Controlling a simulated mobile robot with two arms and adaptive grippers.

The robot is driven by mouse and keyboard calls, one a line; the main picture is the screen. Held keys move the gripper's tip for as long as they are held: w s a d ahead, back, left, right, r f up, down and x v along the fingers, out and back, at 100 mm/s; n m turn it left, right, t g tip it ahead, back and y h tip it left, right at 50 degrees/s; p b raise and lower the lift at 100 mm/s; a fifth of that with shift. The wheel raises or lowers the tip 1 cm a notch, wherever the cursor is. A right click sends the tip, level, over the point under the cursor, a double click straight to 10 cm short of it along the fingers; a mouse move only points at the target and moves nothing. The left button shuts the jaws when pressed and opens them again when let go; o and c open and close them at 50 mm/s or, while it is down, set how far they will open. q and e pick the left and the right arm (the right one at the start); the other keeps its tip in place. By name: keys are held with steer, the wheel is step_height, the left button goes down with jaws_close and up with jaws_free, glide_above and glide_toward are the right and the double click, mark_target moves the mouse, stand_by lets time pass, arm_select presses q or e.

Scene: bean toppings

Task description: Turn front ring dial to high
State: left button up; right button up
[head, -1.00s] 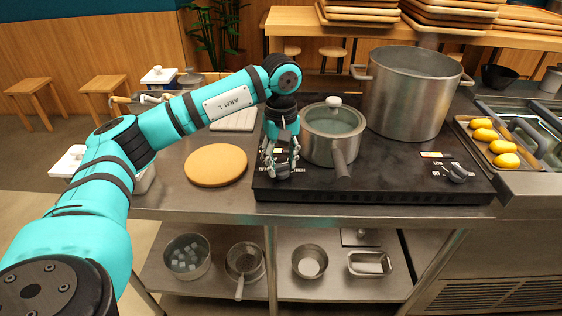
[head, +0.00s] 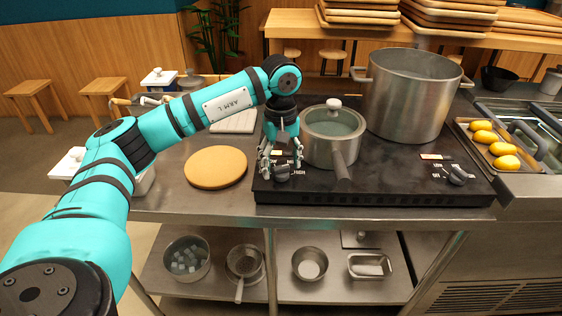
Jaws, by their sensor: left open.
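The black cooktop (head: 390,184) has a dark dial (head: 282,174) at its front left, with a HIGH label just to its right. My left gripper (head: 282,164) points down over this dial, open, with one finger on each side. I cannot tell whether the fingers touch it, and they partly hide it and its markings. A second dial (head: 457,176) sits at the cooktop's front right, its labels too small to read. My right gripper is not in view.
A lidded saucepan (head: 331,150) stands close right of my gripper, its handle pointing forward. A large steel pot (head: 411,95) stands behind. A round wooden board (head: 215,167) lies left of the cooktop. A tray of yellow items (head: 505,162) is at right.

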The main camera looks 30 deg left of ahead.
mark_target(281, 167)
arm_select(q)
step_height(281, 167, up, 12)
stand_by(0.6)
steer(key=shift+f, duration=0.1)
stand_by(0.4)
